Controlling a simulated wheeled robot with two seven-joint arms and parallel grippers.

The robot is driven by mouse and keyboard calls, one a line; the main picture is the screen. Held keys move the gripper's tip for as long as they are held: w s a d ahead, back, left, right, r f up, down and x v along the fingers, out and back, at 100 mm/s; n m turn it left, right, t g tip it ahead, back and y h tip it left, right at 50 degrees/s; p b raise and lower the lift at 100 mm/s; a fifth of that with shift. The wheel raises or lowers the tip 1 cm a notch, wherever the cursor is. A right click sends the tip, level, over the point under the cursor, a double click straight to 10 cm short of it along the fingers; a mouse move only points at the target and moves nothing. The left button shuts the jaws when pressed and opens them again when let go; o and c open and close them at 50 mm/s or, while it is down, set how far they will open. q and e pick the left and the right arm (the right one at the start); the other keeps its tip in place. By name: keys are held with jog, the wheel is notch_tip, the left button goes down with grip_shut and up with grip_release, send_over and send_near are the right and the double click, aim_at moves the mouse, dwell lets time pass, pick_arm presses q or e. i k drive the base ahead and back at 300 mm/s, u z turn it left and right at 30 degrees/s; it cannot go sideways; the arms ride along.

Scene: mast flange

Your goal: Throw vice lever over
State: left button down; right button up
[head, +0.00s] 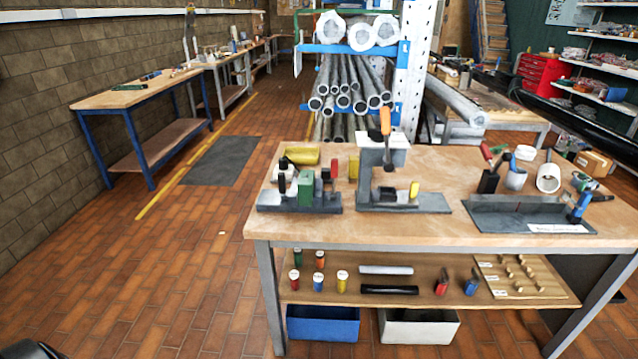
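A wooden-topped workbench (450,228) stands in front of me in the head view. On its left part is a small grey fixture (300,208) that looks like a vice, with a green block (306,188) on it. Dark upright handles (283,180) stand at its left, and a red piece (334,169) at its right. Beside it stands a grey upright press-like device (373,185) with an orange-handled lever (385,121) pointing up. I cannot tell for sure which part is the vice lever. Neither gripper is in view.
A dark tray (490,219) with a blue-handled tool (580,207) lies on the bench's right. Cups with tools (488,181) stand behind it. The lower shelf (335,290) holds small bottles and bars. A rack of pipes (345,85) rises behind.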

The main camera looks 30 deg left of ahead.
aim_at(334, 161)
jog(key=z, duration=0.2)
jog(key=i, duration=1.25)
jog(key=u, duration=1.05)
jog(key=i, duration=0.45)
jog(key=u, duration=0.5)
